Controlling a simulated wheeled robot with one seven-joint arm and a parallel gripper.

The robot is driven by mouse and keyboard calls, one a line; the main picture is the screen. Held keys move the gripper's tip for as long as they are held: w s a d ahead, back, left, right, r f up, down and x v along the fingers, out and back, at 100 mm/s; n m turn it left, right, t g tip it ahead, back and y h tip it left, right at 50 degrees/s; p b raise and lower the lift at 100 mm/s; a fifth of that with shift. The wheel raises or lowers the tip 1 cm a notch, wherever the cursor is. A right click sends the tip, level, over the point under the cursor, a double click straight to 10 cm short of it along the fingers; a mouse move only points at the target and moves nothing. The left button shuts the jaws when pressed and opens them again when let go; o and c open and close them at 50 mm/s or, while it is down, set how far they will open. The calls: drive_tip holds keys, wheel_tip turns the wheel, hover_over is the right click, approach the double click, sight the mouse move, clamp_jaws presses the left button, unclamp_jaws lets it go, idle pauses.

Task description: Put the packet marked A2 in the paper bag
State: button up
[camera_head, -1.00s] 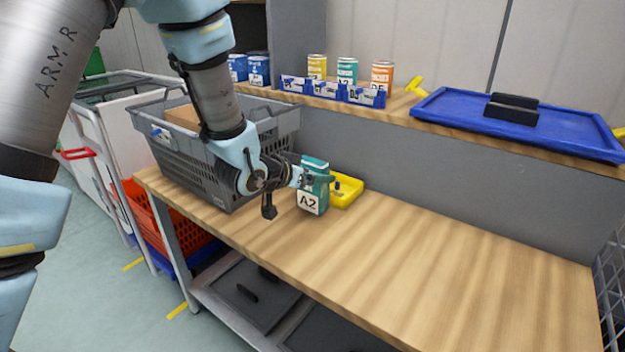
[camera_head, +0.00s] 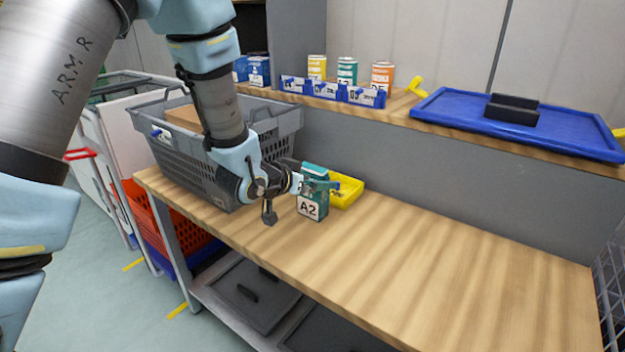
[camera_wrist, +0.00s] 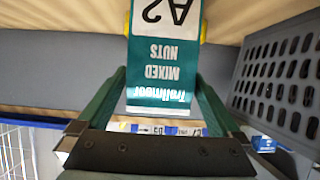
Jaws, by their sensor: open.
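The teal and white packet marked A2 (camera_head: 311,208) stands upright on the wooden bench in the head view. My gripper (camera_head: 316,184) is open at the packet's upper part. In the wrist view the green fingers of my gripper (camera_wrist: 162,78) lie on either side of the packet; I cannot tell whether they touch it. No paper bag can be clearly made out; a brown item (camera_head: 184,117) in the grey basket is partly hidden by my arm.
The grey basket (camera_head: 180,160) stands left of the packet, close to my wrist. A yellow tray (camera_head: 347,190) lies just behind the packet. Cans and a blue lid (camera_head: 450,115) are on the raised shelf. The bench's right side (camera_head: 450,260) is clear.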

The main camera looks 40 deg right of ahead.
drive_tip(key=b+v, duration=0.1)
drive_tip(key=v, duration=1.1)
drive_tip(key=w+a+f+n+t+y, duration=0.1)
drive_tip(key=w+a+n+t+y, duration=0.2)
drive_tip(key=w+a, duration=0.5)
drive_tip(key=w+a+f+n+y, duration=0.2)
drive_tip(key=w+a+n+y, duration=0.15)
drive_tip(key=a, duration=0.75)
drive_tip(key=a+n+g+y, duration=0.1)
drive_tip(key=a+n+y, duration=0.3)
drive_tip(key=a, duration=0.8)
drive_tip(key=shift+s+a+f+g, duration=0.2)
drive_tip(key=shift+s+g, duration=0.1)
drive_tip(key=shift+g, duration=0.1)
drive_tip(key=s+a+n+g, duration=0.1)
drive_tip(key=a, duration=0.1)
drive_tip(key=s+a+n+y, duration=0.1)
drive_tip(key=s+a, duration=0.1)
drive_tip(key=s+a+n+g, duration=0.1)
drive_tip(key=s+a, duration=0.1)
drive_tip(key=shift+a+r+g+y, duration=0.25)
drive_tip(key=shift+a+g+y, duration=0.05)
drive_tip(key=shift+a+y, duration=0.1)
drive_tip(key=shift+c, duration=0.3)
drive_tip(key=shift+s+a, duration=0.2)
drive_tip(key=shift+s, duration=0.2)
drive_tip(key=shift+c, duration=0.5)
